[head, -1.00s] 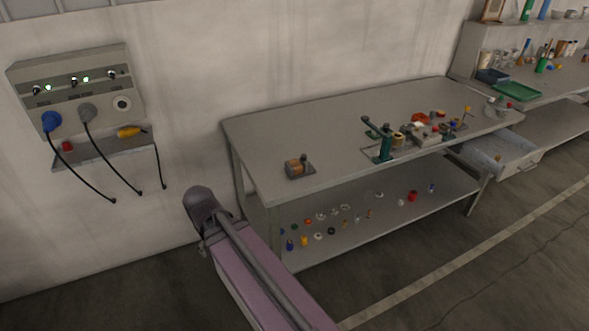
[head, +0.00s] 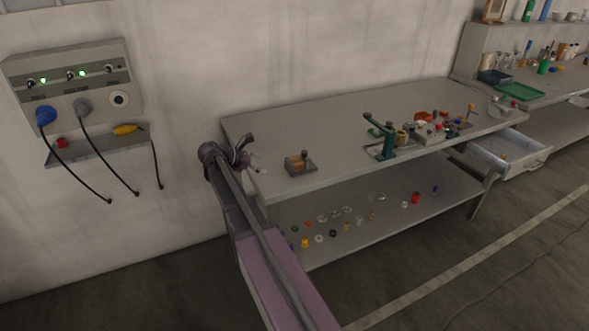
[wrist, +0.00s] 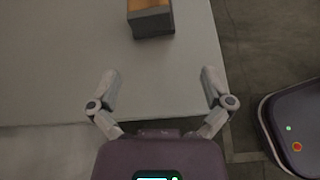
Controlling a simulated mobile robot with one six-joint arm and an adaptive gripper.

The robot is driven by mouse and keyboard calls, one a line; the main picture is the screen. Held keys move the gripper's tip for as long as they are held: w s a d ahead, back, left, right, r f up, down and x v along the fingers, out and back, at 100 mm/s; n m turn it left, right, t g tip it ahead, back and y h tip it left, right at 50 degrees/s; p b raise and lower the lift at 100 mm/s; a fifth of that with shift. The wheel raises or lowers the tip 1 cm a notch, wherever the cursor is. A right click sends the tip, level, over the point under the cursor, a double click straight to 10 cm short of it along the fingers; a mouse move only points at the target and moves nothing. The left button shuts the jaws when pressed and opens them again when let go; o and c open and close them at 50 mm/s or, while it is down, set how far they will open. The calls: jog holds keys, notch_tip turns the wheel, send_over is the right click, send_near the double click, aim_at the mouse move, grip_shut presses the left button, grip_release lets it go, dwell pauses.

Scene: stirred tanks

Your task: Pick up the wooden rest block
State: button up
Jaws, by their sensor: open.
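The wooden rest block (head: 294,162) is brown and sits with a dark grey base at the near left end of the workbench, beside a small dark upright piece. In the wrist view an orange-brown top (wrist: 148,5) with a dark grey side shows at the top edge, partly cut off; it looks like the same block and base. My gripper (head: 252,157) is at the bench's left end, left of the block and apart from it. In the wrist view my gripper (wrist: 160,74) has its fingers spread wide with nothing between them, short of the block.
The workbench (head: 340,130) is bare around the block. A green press (head: 387,137) and several small parts stand farther right. Small parts lie on the lower shelf (head: 390,227). An open drawer (head: 510,155) sticks out at right. A socket panel (head: 75,85) hangs on the left wall.

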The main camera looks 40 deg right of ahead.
jog(key=shift+w+d+r+n+h, duration=0.25)
jog(key=shift+w+d+r+n, duration=0.1)
jog(key=shift+d, duration=0.25)
jog(key=shift+w+d+r+n+h, duration=0.25)
jog(key=shift+w+d+n, duration=0.1)
jog(key=shift+d, duration=0.25)
jog(key=shift+f, duration=0.1)
jog(key=b, duration=0.3)
send_near(297, 159)
jog(key=d, duration=0.1)
jog(key=d+f, duration=0.2)
jog(key=shift+s+d+g, duration=0.15)
jog(key=shift+s+g, duration=0.1)
jog(key=shift+g, duration=0.05)
jog(key=shift+s+d+f+b, duration=0.15)
jog(key=shift+d+b, duration=0.15)
jog(key=shift+d, duration=0.4)
jog(key=shift+b+x, duration=0.95)
jog(key=shift+x, duration=1.65)
